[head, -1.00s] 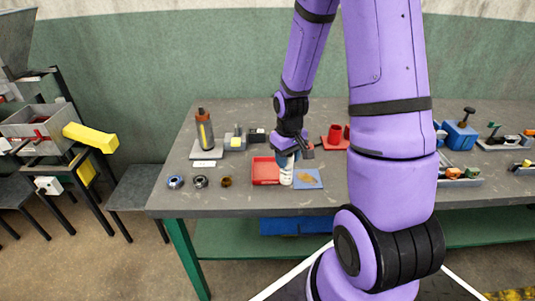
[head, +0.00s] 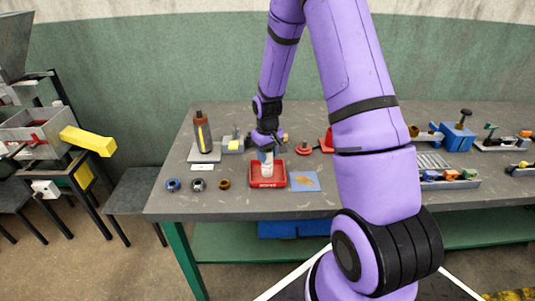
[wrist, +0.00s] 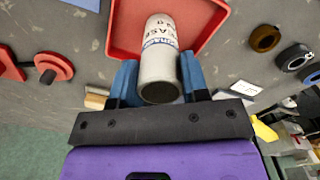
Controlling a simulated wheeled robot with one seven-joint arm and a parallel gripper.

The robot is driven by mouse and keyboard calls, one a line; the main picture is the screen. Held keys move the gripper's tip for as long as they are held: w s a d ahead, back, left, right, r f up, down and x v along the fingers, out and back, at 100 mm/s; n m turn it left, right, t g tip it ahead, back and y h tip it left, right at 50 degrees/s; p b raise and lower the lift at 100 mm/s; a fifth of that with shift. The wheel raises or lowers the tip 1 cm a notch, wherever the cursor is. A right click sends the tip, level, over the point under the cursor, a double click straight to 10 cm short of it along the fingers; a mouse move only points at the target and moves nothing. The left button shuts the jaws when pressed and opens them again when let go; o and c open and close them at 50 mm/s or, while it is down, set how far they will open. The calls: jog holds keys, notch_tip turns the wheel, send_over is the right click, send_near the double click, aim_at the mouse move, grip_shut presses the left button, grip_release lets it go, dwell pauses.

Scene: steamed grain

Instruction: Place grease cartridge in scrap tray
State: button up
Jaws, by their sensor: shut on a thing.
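The grease cartridge (head: 268,168) is a pale cylinder with printed dark lettering. It also shows in the wrist view (wrist: 158,55), with its dark round end towards the camera. My gripper (head: 266,153) is shut on the cartridge, with a blue finger on each side of it in the wrist view (wrist: 160,78). The cartridge is roughly upright over the red scrap tray (head: 283,184). The tray floor is partly behind it, and I cannot tell whether the cartridge's lower end touches the floor.
A blue mat (head: 305,186) with a brown patch lies right of the tray. Several rings, including a brown one (head: 224,184), lie to its left.

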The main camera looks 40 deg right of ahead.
jog(key=shift+f, duration=0.1)
jog(key=o, duration=1)
notch_tip(320, 180, up, 12)
jog(key=s+a+r+t, duration=0.1)
jog(key=s+a+r, duration=0.35)
jog(key=r, duration=0.35)
jog(key=s+a+r+t, duration=0.1)
jog(key=s+a+r, duration=0.3)
jog(key=r, duration=0.5)
jog(key=s+a+r+t, duration=0.1)
jog(key=s+r, duration=0.1)
jog(key=s, duration=0.4)
jog(key=s+a+r+t, duration=0.1)
jog(key=s+a+r, duration=0.1)
jog(key=s, duration=0.4)
jog(key=s+a+r+t, duration=0.1)
jog(key=s+a+r, duration=0.1)
jog(key=s, duration=0.4)
jog(key=shift+s+r, duration=0.2)
jog(key=shift+s, duration=0.2)
